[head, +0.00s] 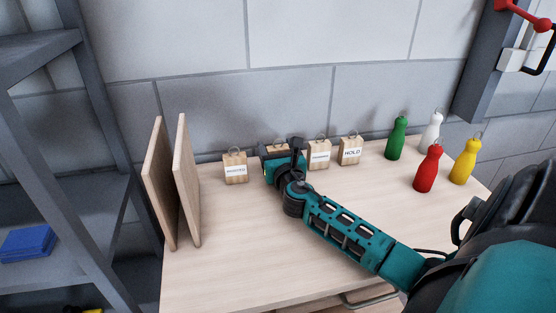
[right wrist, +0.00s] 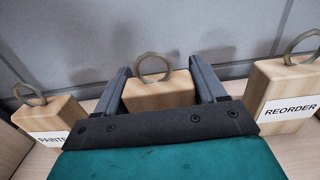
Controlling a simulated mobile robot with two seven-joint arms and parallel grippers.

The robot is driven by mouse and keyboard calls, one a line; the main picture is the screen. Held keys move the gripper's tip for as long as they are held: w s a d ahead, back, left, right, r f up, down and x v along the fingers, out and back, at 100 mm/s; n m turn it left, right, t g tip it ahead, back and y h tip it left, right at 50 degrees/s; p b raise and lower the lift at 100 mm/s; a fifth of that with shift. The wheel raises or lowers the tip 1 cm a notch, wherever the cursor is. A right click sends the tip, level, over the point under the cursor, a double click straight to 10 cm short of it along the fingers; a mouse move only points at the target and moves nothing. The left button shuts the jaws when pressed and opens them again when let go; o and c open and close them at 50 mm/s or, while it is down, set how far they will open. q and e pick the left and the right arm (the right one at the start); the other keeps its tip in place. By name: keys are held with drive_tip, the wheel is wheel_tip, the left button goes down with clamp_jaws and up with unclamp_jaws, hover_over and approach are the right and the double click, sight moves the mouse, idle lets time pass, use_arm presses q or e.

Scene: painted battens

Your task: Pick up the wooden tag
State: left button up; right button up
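Several wooden tags with metal rings stand in a row along the back of the table. My right gripper (head: 280,158) is at the second tag from the left, which it largely hides in the head view. In the right wrist view this wooden tag (right wrist: 158,92) stands between the two fingers (right wrist: 160,85), its ring upright and its front label hidden by the gripper. The fingers are apart on either side of it, with a thin gap seen at the right. The PAINTED tag (right wrist: 45,122) is to its left and the REORDER tag (right wrist: 290,95) to its right. My left gripper is out of view.
The HOLD tag (head: 350,150) ends the row. Green (head: 396,138), white (head: 431,132), red (head: 427,170) and yellow (head: 464,162) bottle-shaped pieces stand at the right. Two upright boards (head: 187,185) stand at the left. The table's middle (head: 240,230) is clear.

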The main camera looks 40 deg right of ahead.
drive_tip(key=c, duration=0.6)
drive_tip(key=shift+r+p, duration=0.3)
drive_tip(key=shift+r, duration=0.25)
wheel_tip(320, 180, up, 19)
drive_tip(key=shift+f+p, duration=0.1)
drive_tip(key=shift+p, duration=0.7)
